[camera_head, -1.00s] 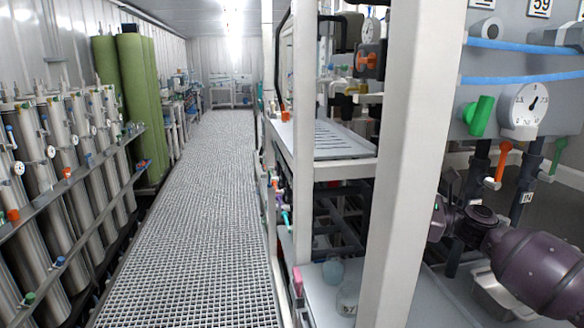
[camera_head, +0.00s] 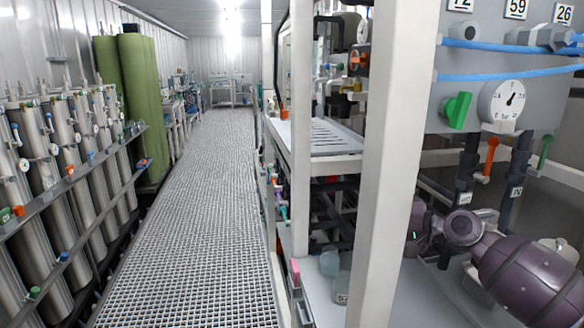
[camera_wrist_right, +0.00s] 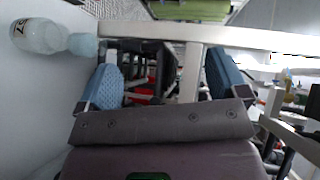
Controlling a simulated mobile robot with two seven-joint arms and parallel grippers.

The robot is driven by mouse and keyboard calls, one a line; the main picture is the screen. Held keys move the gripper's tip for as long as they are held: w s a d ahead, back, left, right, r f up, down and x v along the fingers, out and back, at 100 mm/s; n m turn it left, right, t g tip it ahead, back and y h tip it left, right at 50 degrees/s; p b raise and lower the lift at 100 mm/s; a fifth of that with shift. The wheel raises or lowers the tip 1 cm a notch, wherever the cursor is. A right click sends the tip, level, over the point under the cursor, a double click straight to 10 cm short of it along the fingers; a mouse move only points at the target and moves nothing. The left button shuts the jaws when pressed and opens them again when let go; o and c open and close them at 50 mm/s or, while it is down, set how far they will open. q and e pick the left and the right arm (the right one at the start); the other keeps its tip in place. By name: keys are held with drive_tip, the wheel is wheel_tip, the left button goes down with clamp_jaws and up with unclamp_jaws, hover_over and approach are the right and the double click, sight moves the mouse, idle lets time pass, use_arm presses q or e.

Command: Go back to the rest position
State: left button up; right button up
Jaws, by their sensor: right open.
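My right arm (camera_head: 520,270) comes in at the lower right of the head view, beside the panel with the gauge. Its gripper is mostly hidden behind the white post (camera_head: 388,165) there. In the right wrist view my right gripper (camera_wrist_right: 165,80) shows two blue padded fingers spread wide apart. Nothing is held between them; shelf framing and dark parts show in the gap. My left gripper is not in the head view.
A clear bottle (camera_wrist_right: 42,37) lies across the upper left of the wrist view, near the left finger. The gauge (camera_head: 507,100), green handle (camera_head: 457,109) and orange handle (camera_head: 491,155) are above my arm. The grated walkway (camera_head: 190,220) is clear. Steel cylinders (camera_head: 70,165) line the left.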

drive_tip(key=s+d+f+n+t+h, duration=0.1)
drive_tip(key=s+f+n+t+h, duration=0.3)
drive_tip(key=f, duration=0.5)
drive_tip(key=s+f+n+t+h, duration=0.1)
drive_tip(key=s+f+n+h, duration=0.1)
drive_tip(key=s+f+n, duration=0.45)
drive_tip(key=s+d+f+m+g+h, duration=0.1)
drive_tip(key=s+d+f+m+h, duration=0.1)
drive_tip(key=s+f, duration=0.7)
drive_tip(key=s+d+f+m+g+h+b, duration=0.1)
drive_tip(key=s+d+f+h, duration=0.3)
drive_tip(key=s+f, duration=0.6)
drive_tip(key=s+m, duration=0.1)
drive_tip(key=s, duration=0.7)
drive_tip(key=shift+s+d+f+g+h, duration=0.25)
drive_tip(key=shift+s+f+g+h, duration=0.05)
drive_tip(key=shift+s+h, duration=0.1)
